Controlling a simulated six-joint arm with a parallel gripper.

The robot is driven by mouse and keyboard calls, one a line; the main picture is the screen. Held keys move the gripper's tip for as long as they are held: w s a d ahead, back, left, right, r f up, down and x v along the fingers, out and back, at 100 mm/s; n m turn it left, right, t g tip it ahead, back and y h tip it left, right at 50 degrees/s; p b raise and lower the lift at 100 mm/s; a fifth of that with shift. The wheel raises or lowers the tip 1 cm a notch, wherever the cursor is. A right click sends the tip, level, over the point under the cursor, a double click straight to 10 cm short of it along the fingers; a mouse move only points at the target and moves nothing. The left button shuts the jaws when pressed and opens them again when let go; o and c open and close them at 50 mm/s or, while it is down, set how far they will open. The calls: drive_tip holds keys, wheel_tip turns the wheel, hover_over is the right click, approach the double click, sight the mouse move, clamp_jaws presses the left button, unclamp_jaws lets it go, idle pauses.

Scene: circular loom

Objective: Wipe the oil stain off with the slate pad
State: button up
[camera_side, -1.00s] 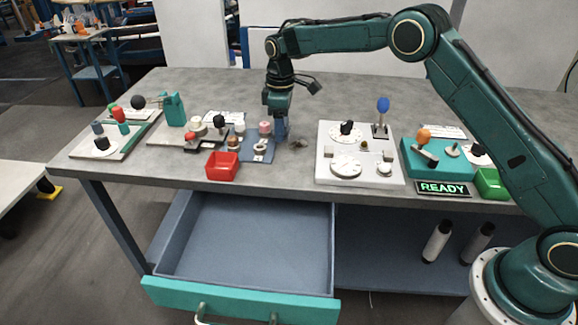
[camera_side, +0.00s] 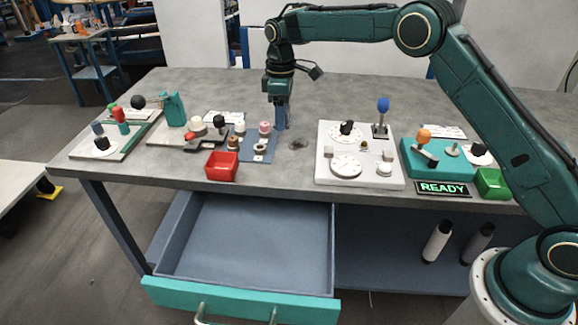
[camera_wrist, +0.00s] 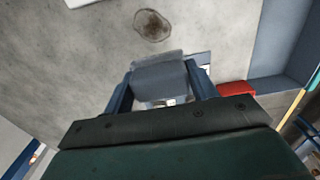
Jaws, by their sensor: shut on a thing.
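The oil stain (camera_side: 298,144) is a dark brownish patch on the grey tabletop, between the blue-grey mat and the white dial panel. It also shows in the wrist view (camera_wrist: 152,25) as a round smudge with a darker rim, with nothing over it. My gripper (camera_side: 282,121) is above the table, just behind and left of the stain in the side view. In the wrist view its two blue fingers are shut on the slate pad (camera_wrist: 160,79), a grey block. The pad is apart from the stain in the picture. Its underside is hidden.
A blue-grey mat (camera_side: 261,153) with small spools and a red bin (camera_side: 222,166) lie left of the stain. A white dial panel (camera_side: 327,176) with a blue-knobbed lever stands right. An open drawer (camera_side: 240,290) juts out below the front edge. The tabletop behind is clear.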

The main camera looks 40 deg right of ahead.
drive_tip(key=shift+r, duration=1.25)
drive_tip(key=shift+s+a+r, duration=0.25)
drive_tip(key=shift+s+r, duration=0.05)
drive_tip(key=shift+r, duration=0.15)
drive_tip(key=s+a+r, duration=0.4)
drive_tip(key=s+r, duration=0.5)
drive_tip(key=r, duration=0.1)
drive_tip(key=shift+s+a, duration=0.25)
drive_tip(key=shift+s, duration=0.05)
hover_over(292, 171)
wheel_tip(292, 171, down, 16)
drive_tip(key=shift+r, duration=0.2)
drive_tip(key=shift+f, duration=0.1)
drive_tip(key=shift+f, duration=2)
drive_tip(key=shift+f, duration=0.1)
